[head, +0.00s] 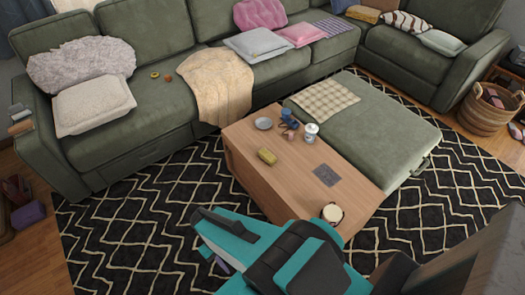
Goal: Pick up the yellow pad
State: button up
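A small yellow pad (267,156) lies on the wooden coffee table (262,187), near its left edge. It looks like a thick block, with nothing on top of it. My gripper (208,236), teal and black, is in the lower middle of the head view, in front of the table and over the patterned rug. It is apart from the pad, which is farther back and to the right. Its fingers are seen at an angle and partly covered by my arm, so I cannot tell how far apart they are.
A grey dish (263,123), small blue items (288,118), a white can (311,132), a dark flat square (326,175) and a round tan-topped item (332,212) share the table. A green ottoman (375,135) adjoins it. Green sofas (160,110) stand behind. The rug (130,230) is clear at left.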

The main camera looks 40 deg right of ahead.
aim_at(265, 155)
jog(key=i, duration=1.1)
jog(key=u, duration=0.2)
